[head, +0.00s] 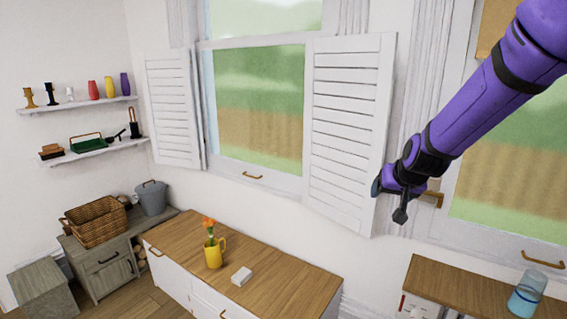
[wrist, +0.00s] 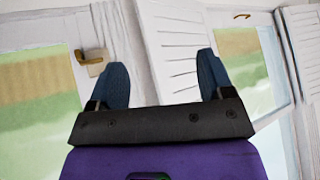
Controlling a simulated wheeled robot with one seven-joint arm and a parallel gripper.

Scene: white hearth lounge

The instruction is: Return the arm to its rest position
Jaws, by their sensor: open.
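My purple arm reaches in from the upper right of the head view. My gripper (head: 390,198) is at its lower end, in front of the window wall beside the right white shutter. In the wrist view my gripper (wrist: 165,82) shows two dark blue fingers spread wide apart, with nothing between them. Behind the fingers are a white shutter (wrist: 168,45) and the window frames. I cannot tell from these views how far the fingers are from the shutter.
A wooden-topped cabinet (head: 285,283) holds a yellow pitcher (head: 214,253) with orange flowers and a small white box (head: 241,276). A second wooden top (head: 455,285) at right bears a glass of blue liquid (head: 527,297). A wicker basket (head: 95,222) and grey bucket (head: 151,198) stand at left.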

